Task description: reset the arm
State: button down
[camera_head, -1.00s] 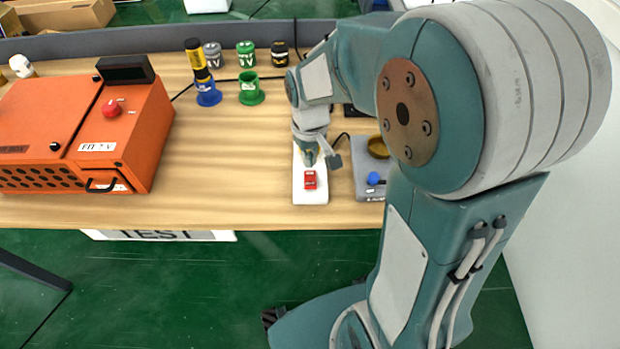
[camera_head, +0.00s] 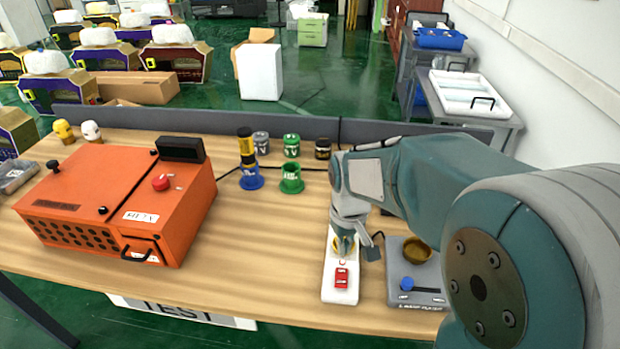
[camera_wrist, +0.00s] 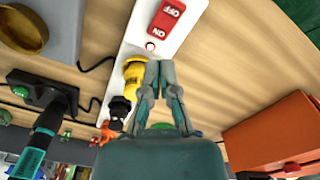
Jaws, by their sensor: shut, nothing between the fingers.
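My gripper (camera_head: 345,246) is shut and empty. It hangs from my arm above the white power strip (camera_head: 341,294) near the front of the table. In the wrist view, my gripper's closed fingertips (camera_wrist: 160,64) show beside a yellow plug (camera_wrist: 134,75) on the white strip (camera_wrist: 184,40). The red ON/OFF switch (camera_head: 342,277) sits on the strip, just in front of my gripper in the head view. It also shows in the wrist view (camera_wrist: 166,19), ahead of the fingertips. Whether the fingers touch the strip or plug cannot be told.
An orange machine (camera_head: 120,205) stands at left. A grey device (camera_head: 416,270) with a blue knob stands right of the strip. Blue (camera_head: 250,181) and green (camera_head: 291,183) holders stand behind. A low dark partition (camera_head: 290,126) lines the table's back. Bare wood lies left of the strip.

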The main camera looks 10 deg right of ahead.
jog(key=shift+r, duration=0.1)
jog(key=s+r+m+t, duration=0.2)
jog(key=s+r+t, duration=0.3)
jog(key=s+r, duration=0.6)
jog(key=s, duration=0.3)
jog(key=shift+t, duration=0.3)
